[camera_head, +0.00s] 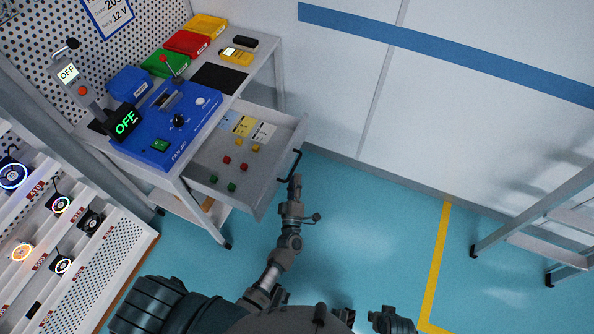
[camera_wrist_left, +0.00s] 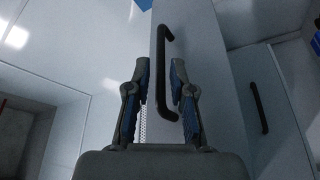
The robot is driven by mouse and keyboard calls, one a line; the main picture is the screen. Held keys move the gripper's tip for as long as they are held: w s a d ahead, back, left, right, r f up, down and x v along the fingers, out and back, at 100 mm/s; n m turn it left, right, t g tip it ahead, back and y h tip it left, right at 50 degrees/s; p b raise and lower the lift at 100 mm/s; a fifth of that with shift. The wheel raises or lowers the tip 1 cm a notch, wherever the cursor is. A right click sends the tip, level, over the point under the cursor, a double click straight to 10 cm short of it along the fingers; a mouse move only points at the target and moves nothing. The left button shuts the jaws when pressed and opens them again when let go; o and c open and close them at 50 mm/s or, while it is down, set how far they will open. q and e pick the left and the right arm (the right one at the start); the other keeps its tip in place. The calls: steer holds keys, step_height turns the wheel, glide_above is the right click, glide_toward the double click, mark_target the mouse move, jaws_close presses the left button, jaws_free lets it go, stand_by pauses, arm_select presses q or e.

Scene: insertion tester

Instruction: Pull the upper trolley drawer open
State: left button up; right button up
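The upper trolley drawer (camera_head: 262,196) stands pulled out from under the trolley's top, with its inside showing. Its dark bar handle (camera_head: 290,164) is on the front face. My left gripper (camera_head: 296,180) is at this handle, just outside the drawer front. In the left wrist view the handle (camera_wrist_left: 165,55) runs lengthwise in line with the gap between the fingers of the left gripper (camera_wrist_left: 160,68). The fingers are apart, with no clear contact on the bar. My right gripper cannot be made out.
The drawer holds several small red, green and yellow pieces (camera_head: 227,161) and cards (camera_head: 243,125). A blue panel (camera_head: 185,128) and coloured bins (camera_head: 187,43) stand on top. A second dark handle (camera_wrist_left: 259,108) shows at right in the wrist view. Floor (camera_head: 375,225) right of the drawer is clear.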

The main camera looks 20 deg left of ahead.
arm_select(q)
steer(key=v, duration=0.7)
steer(key=shift+s+d, duration=0.2)
steer(key=shift+s, duration=0.05)
steer(key=shift+a+f, duration=0.1)
steer(key=shift+a, duration=0.15)
